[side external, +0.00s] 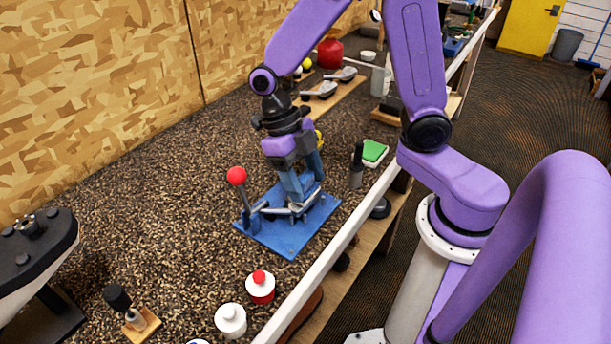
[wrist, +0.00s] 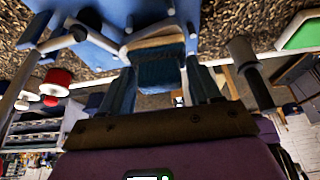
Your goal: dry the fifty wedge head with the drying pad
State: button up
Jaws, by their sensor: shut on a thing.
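My gripper (side external: 298,188) points down over the blue clamp base (side external: 282,238). In the wrist view, its fingers (wrist: 160,78) are shut on a dark blue, cloth-like block with a tan edge (wrist: 158,66), which looks like the drying pad. Grey metal pieces (side external: 290,209) lie low on the base under the fingers; the wedge head may be among them, but I cannot make out its outline. I cannot tell whether the pad touches it. The base also shows in the wrist view (wrist: 85,38).
A red-knobbed lever (side external: 237,177) rises at the base's left. A dark upright handle (side external: 357,165) and a green-and-white block (side external: 374,152) stand to the right. Grey club heads (side external: 322,90) lie behind. The counter's left middle is clear.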

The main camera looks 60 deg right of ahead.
jog(key=shift+a+r, duration=0.1)
jog(key=shift+a, duration=0.75)
jog(key=shift+d, duration=1.2)
jog(key=shift+a+f, duration=0.25)
jog(key=shift+a, duration=1)
jog(key=shift+d+r, duration=0.1)
jog(key=shift+d, duration=0.55)
jog(key=shift+r, duration=0.1)
jog(key=shift+r, duration=3.45)
